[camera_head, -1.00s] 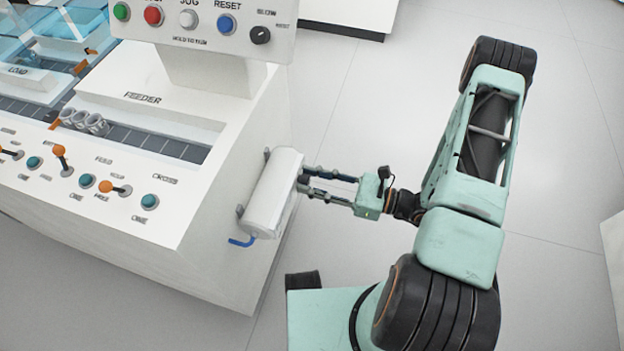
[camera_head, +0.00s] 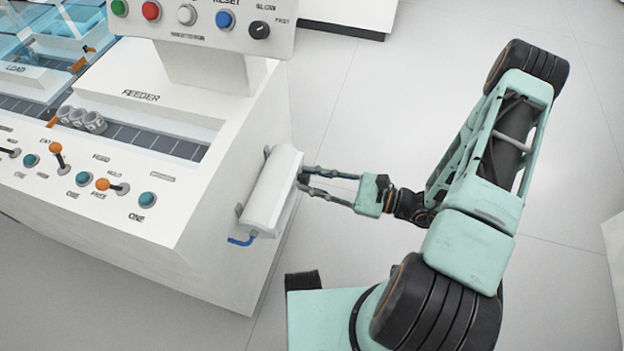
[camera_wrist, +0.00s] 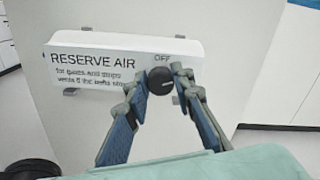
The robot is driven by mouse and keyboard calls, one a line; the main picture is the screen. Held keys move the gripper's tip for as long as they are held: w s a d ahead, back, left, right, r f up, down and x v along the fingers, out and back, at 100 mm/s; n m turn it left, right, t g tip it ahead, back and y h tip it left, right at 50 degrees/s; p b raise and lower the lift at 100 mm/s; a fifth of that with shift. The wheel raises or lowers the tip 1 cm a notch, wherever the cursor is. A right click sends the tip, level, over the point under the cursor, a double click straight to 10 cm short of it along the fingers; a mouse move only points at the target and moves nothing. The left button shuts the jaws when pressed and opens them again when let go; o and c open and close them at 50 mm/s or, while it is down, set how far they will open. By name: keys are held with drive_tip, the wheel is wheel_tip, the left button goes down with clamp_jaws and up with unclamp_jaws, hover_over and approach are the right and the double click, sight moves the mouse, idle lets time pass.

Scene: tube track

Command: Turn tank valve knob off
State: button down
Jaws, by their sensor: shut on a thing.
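The white reserve air tank (camera_head: 272,192) is mounted on the right side of the feeder machine, with a blue hose at its lower end. In the wrist view the tank (camera_wrist: 75,62) carries the words "RESERVE AIR" and an "OFF" label above a round black knob (camera_wrist: 161,81). My gripper (camera_wrist: 160,76) has one finger on each side of the knob and is shut on it. In the head view my gripper (camera_head: 302,180) reaches the tank's right face from the right.
The feeder machine (camera_head: 140,120) has a sloped panel with several levers and teal buttons. Above it, a control box (camera_head: 215,22) has coloured buttons and a black selector. Open grey floor (camera_head: 400,110) lies right of the machine. A dark-based white cabinet (camera_head: 345,14) stands at the back.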

drive_tip(key=n, duration=0.3)
drive_tip(key=shift+n+b, duration=0.3)
drive_tip(key=shift+b, duration=0.05)
drive_tip(key=n, duration=0.3)
drive_tip(key=shift+f+n+b, duration=0.1)
drive_tip(key=shift+n+b, duration=0.2)
drive_tip(key=n+b, duration=0.1)
drive_tip(key=n, duration=0.5)
drive_tip(key=shift+s, duration=0.1)
drive_tip(key=shift+n, duration=0.4)
drive_tip(key=c, duration=1.7)
unclamp_jaws()
drive_tip(key=shift+o, duration=0.2)
drive_tip(key=v, duration=1.2)
